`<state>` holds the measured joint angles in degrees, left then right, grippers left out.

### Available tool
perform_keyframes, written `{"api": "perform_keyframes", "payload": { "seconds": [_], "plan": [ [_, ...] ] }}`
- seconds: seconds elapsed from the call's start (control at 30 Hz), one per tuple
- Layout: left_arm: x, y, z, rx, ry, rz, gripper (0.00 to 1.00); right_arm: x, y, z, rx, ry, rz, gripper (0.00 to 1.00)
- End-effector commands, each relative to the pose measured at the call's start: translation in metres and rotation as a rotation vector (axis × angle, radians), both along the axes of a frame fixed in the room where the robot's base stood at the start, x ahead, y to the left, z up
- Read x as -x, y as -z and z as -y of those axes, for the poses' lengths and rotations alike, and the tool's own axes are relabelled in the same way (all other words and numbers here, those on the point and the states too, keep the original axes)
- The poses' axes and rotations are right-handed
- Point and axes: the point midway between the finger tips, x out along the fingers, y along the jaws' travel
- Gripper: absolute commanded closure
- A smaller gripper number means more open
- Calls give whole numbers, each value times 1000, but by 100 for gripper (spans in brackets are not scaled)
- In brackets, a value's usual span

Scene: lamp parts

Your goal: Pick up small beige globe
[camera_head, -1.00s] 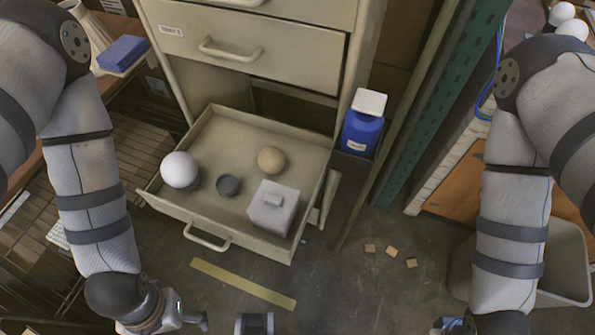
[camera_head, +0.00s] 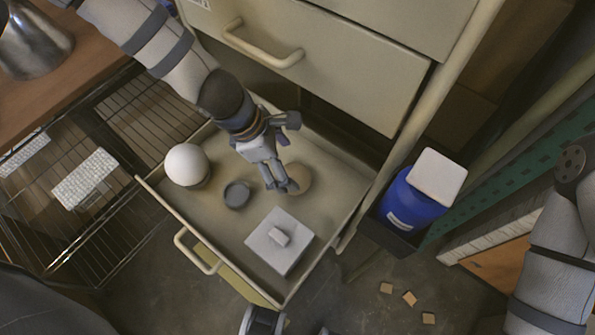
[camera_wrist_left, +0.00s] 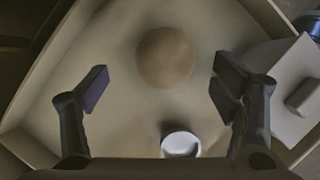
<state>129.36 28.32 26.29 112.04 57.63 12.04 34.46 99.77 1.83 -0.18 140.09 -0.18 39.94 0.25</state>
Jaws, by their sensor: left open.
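The small beige globe (camera_head: 301,179) lies in the open drawer (camera_head: 223,245), partly hidden behind my left gripper in the head view. My left gripper (camera_head: 284,187) reaches down into the drawer just beside and above the globe. In the left wrist view the globe (camera_wrist_left: 166,57) shows whole, ahead of and between the two spread fingers of my left gripper (camera_wrist_left: 160,88). The gripper is open and empty.

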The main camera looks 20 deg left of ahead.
Motion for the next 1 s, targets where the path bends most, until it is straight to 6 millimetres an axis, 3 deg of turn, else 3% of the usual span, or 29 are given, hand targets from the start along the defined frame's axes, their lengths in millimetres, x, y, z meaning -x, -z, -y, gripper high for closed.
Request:
{"api": "perform_keyframes", "payload": {
  "seconds": [0.33, 0.6, 0.63, 0.83, 1.0],
  "plan": [
    [2, 55, 19, -2, 1, -1, 19, 9, 13, 0, 0, -2, -29, 60],
    [-1, 59, 22, -1, 3, 4, 19, 9, 14, 0, 0, -2, -30, 60],
    [-1, 59, 22, -1, 3, 4, 21, 9, 14, 0, 0, -2, -30, 60],
    [-1, 58, 22, -1, 3, 4, 67, 9, 14, 0, 0, -2, -30, 60],
    [-1, 58, 22, -1, 3, 5, 68, 9, 14, 0, 0, -2, -30, 60]
  ]
}}
